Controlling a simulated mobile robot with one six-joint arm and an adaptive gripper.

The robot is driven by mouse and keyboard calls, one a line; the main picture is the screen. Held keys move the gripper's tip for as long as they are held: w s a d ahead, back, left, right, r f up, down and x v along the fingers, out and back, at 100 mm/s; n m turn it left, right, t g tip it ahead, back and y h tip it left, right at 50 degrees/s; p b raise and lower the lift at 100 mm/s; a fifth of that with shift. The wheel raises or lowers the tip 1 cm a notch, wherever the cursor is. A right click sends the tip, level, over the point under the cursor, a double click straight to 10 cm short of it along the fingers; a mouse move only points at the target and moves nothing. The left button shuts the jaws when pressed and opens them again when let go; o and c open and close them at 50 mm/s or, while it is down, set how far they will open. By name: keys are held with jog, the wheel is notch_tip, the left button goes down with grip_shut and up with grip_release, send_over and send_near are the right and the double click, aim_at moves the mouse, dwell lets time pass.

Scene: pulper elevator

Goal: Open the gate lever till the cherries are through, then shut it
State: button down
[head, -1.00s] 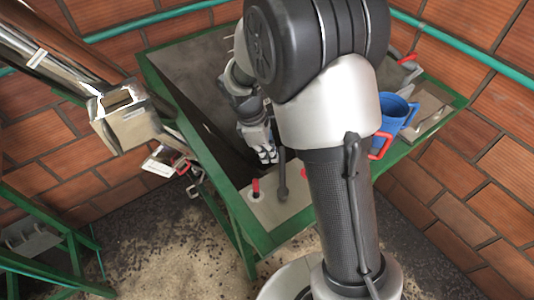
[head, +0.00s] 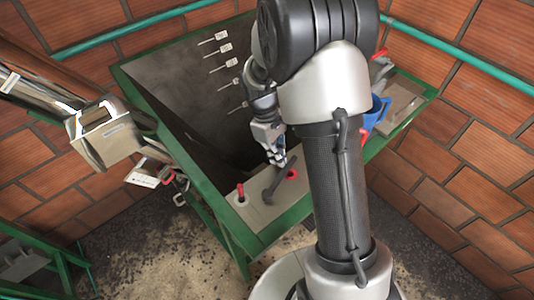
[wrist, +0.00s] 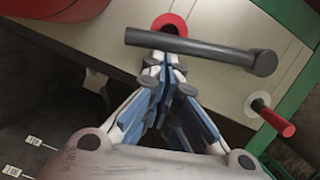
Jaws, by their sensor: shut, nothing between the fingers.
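The likely gate lever is a dark grey bar (head: 281,184) on the pale panel at the hopper's front rim. In the wrist view the bar (wrist: 195,47) has a round dark cap at its right end, and its left part crosses in front of a red ring (wrist: 172,20). My gripper (head: 278,160) is shut and empty beside the bar's far end. In the wrist view its fingertips (wrist: 155,62) are just below the bar; I cannot tell whether they touch. No cherries can be made out in the visible part of the grey hopper (head: 165,85).
A red-handled lever (head: 241,192) stands at the panel's left end. A blue mug (head: 376,115) is partly hidden behind my arm. A metal chute (head: 100,130) is at the left. Several white tags (head: 224,48) mark the hopper wall. Brick walls close off the back and right.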

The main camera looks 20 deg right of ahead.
jog(key=shift+s+d+m+y, duration=0.3)
jog(key=shift+s+d+m, duration=0.8)
jog(key=shift+m, duration=0.4)
